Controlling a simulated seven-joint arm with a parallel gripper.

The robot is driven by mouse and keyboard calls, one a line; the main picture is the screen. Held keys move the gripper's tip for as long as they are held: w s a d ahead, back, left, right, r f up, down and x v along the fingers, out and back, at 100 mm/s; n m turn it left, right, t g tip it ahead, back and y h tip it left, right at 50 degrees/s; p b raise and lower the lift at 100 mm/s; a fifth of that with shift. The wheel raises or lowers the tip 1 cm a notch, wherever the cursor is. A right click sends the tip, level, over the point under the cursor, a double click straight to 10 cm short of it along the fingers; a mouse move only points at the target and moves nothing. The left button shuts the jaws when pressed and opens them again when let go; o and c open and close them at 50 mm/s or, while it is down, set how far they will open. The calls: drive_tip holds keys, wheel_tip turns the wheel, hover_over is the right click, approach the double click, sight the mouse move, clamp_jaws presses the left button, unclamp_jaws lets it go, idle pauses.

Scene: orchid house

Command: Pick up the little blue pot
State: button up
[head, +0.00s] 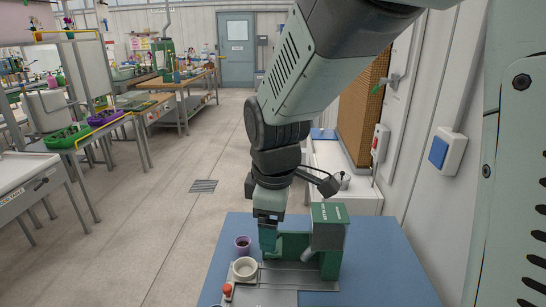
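A small purple pot (242,246) with a dark inside stands upright on the blue table top (391,273), behind a white round dish (245,268). It is the only little pot on this table that I can see; it looks more purple than blue. My gripper (268,246) points down just right of the purple pot, in front of or beside a green machine. Its fingertips blend with the green parts, so I cannot tell whether they are open or shut. I see nothing clearly held.
The green machine (329,238) stands on a grey plate right of my gripper. A red knob (227,290) is at the table's front left. A white wall with a blue-fronted switch box (446,150) is on the right. Benches with a purple tray (105,117) stand far left.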

drive_tip(key=a+f+n+g, duration=0.1)
drive_tip(key=a+f+n, duration=0.2)
drive_tip(key=f, duration=0.6)
drive_tip(key=s+a+f+n+g, duration=0.1)
drive_tip(key=a+f+n, duration=0.3)
drive_tip(key=f, duration=0.6)
drive_tip(key=a+f+n+g, duration=0.1)
drive_tip(key=a+f+n, duration=0.2)
drive_tip(key=a+f, duration=0.3)
drive_tip(key=shift+s+a+f+y, duration=0.1)
drive_tip(key=shift+a+f+y, duration=0.1)
drive_tip(key=shift+f, duration=0.85)
drive_tip(key=shift+s+a+f+y, duration=0.1)
drive_tip(key=shift+f+y, duration=0.1)
drive_tip(key=shift+f, duration=0.85)
drive_tip(key=c, duration=1.1)
